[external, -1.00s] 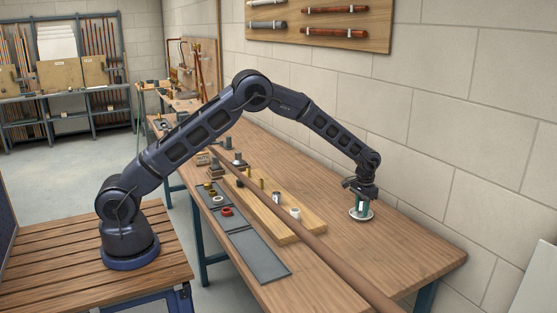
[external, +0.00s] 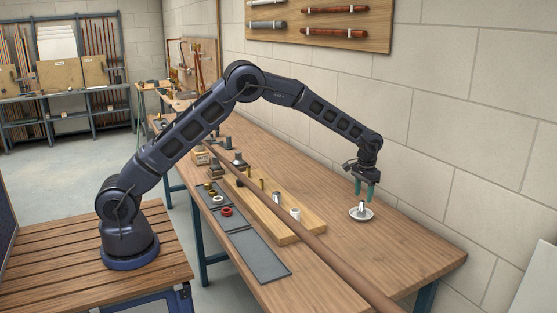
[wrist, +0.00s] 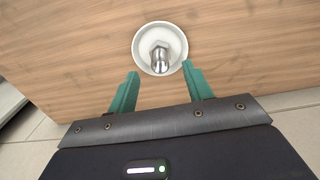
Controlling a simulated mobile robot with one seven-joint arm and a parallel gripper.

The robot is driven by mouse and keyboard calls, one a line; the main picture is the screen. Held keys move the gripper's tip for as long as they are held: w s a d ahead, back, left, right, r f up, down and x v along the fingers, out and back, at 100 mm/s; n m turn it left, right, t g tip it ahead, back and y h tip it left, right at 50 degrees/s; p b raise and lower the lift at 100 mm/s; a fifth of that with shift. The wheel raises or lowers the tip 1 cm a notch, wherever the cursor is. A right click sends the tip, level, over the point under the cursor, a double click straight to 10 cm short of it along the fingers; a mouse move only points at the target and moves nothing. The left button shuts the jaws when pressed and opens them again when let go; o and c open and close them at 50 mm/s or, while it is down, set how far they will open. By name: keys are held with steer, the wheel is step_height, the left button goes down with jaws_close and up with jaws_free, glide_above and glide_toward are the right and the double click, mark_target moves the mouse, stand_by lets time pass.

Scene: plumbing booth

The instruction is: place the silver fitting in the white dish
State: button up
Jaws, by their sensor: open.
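The silver fitting (external: 361,208) stands in the white dish (external: 369,217) on the wooden bench. In the wrist view the fitting (wrist: 159,56) is inside the rim of the dish (wrist: 140,62), near its middle. My gripper (external: 364,192) is above the dish, with its green fingers pointing down. The fitting is apart from the fingers.
A wooden block (external: 306,224) with several pegs and fittings lies left of the dish. A long brown pipe (external: 290,222) runs along the bench. A grey tray (external: 258,256) with rings is at the front edge. The bench right of the dish is clear, and a block wall (external: 440,130) stands behind.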

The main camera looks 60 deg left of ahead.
mark_target(362, 201)
step_height(362, 201, up, 5)
steer(key=shift+r, duration=0.1)
steer(key=s+a+r+t, duration=0.1)
steer(key=s+a+r, duration=0.5)
steer(key=s+r, duration=0.65)
steer(key=s+a+r+t, duration=0.1)
steer(key=s+a+r, duration=0.5)
steer(key=s+r, duration=0.6)
steer(key=s+a+f+t, duration=0.1)
steer(key=s+a, duration=0.2)
steer(key=s, duration=1.4)
steer(key=s+a+f+t, duration=0.1)
steer(key=s+a, duration=0.3)
steer(key=s, duration=1.4)
steer(key=shift+s+f+t, duration=0.3)
steer(key=shift+f, duration=0.4)
